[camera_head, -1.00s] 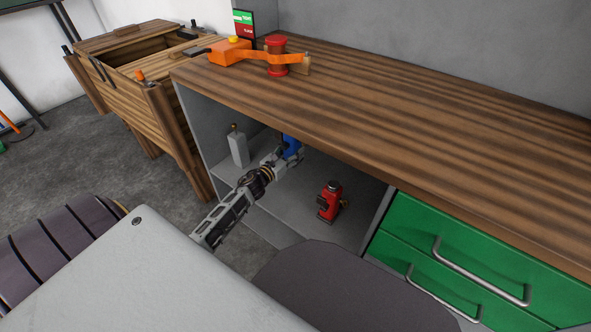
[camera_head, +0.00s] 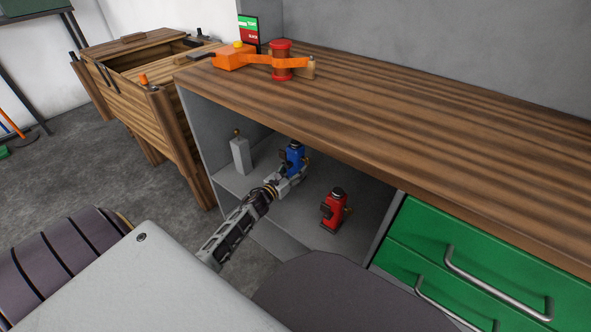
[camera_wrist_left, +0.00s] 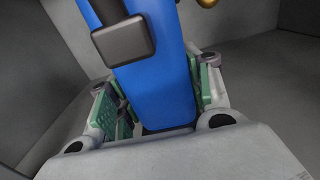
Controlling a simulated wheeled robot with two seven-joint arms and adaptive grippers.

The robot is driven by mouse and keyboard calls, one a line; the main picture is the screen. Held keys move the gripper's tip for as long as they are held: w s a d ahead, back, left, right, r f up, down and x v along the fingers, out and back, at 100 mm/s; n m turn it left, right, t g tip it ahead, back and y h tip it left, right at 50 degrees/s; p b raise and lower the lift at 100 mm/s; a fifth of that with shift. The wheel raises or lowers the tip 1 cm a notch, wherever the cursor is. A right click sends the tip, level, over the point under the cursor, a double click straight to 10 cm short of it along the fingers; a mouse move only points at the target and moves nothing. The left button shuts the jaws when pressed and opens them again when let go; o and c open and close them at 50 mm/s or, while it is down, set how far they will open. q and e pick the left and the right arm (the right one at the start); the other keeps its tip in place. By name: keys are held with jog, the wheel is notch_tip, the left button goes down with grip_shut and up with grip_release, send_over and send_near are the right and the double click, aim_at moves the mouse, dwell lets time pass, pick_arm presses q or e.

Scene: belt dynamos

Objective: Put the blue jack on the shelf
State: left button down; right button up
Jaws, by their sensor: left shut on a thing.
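The blue jack (camera_head: 292,159) is inside the open grey shelf compartment (camera_head: 300,215) under the workbench top. My left gripper (camera_head: 290,180) reaches into the compartment and is shut on the blue jack. In the left wrist view the blue jack (camera_wrist_left: 165,75) stands between the green-padded fingers of my left gripper (camera_wrist_left: 160,100). The jack looks upright. Whether its base touches the shelf floor is hidden by the gripper. My right gripper is not in view.
A red jack (camera_head: 334,210) stands to the right on the compartment floor. A grey bottle-like object (camera_head: 240,155) stands at the left. The wooden bench top (camera_head: 420,150) overhangs the opening. Green drawers (camera_head: 480,260) are at right.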

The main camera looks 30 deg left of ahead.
pick_arm(q)
jog(key=shift+r, duration=0.2)
jog(key=shift+f+b, duration=0.95)
jog(key=shift+f, duration=0.85)
jog(key=shift+f, duration=0.1)
jog(key=c, duration=0.6)
grip_release()
jog(key=shift+f, duration=0.2)
jog(key=shift+c, duration=0.2)
jog(key=shift+r, duration=0.15)
jog(key=shift+s+a+p, duration=0.15)
jog(key=shift+s+p, duration=0.35)
jog(key=shift+s, duration=1.5)
jog(key=shift+s+a+p, duration=0.15)
jog(key=shift+s+p, duration=0.35)
jog(key=shift+s, duration=1.55)
jog(key=shift+s+a+p, duration=0.15)
jog(key=shift+s+p, duration=0.35)
jog(key=shift+s, duration=1.5)
